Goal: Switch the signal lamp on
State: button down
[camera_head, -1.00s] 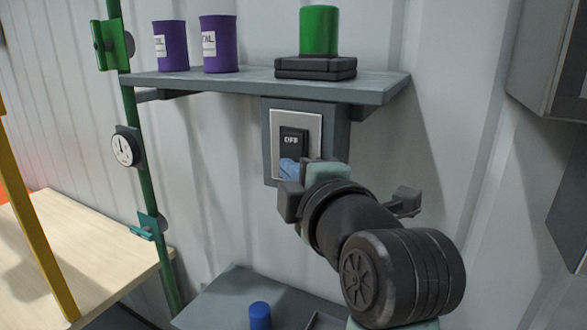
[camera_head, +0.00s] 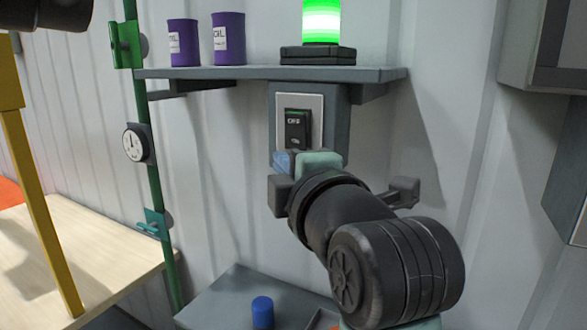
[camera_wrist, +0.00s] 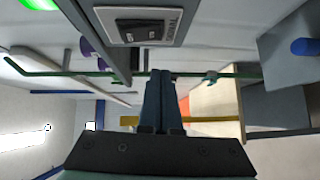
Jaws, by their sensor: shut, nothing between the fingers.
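The signal lamp (camera_head: 321,22) stands on a black base on the shelf and glows bright green. Its lit edge also shows at the top left of the wrist view (camera_wrist: 40,4). Below the shelf, a black rocker switch (camera_head: 297,127) sits in a pale plate on a grey box. The switch also shows in the wrist view (camera_wrist: 146,30). My gripper (camera_head: 290,160) is shut and empty, just below the switch plate in the head view. In the wrist view its fingers (camera_wrist: 160,80) are together, apart from the switch.
Two purple cans (camera_head: 206,42) stand on the grey shelf (camera_head: 225,73), left of the lamp. A green pipe (camera_head: 161,215) with a gauge (camera_head: 137,144) runs down the left. A blue cylinder (camera_head: 262,312) stands on a low grey surface. A wooden table (camera_head: 95,245) is at the left.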

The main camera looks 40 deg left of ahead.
jog(key=shift+b+v, duration=1.5)
jog(key=shift+v, duration=2.75)
jog(key=w+d+r+m+t+h, duration=0.2)
jog(key=d+r+m+t, duration=0.1)
jog(key=d+m+t, duration=0.4)
jog(key=w+d+r+m+t+h, duration=0.2)
jog(key=w+d+r+m+t, duration=0.15)
jog(key=m, duration=0.45)
jog(key=s+d+r+m+t+h, duration=0.2)
jog(key=s+d+m+t+h, duration=0.1)
jog(key=m, duration=0.4)
jog(key=s+d+r+m+t+h, duration=0.2)
jog(key=d+m+t+h, duration=0.2)
jog(key=d+m+h, duration=0.3)
jog(key=shift+s+d+t+h, duration=0.4)
jog(key=shift+d+h, duration=0.1)
jog(key=shift+d, duration=0.3)
jog(key=shift+r, duration=0.1)
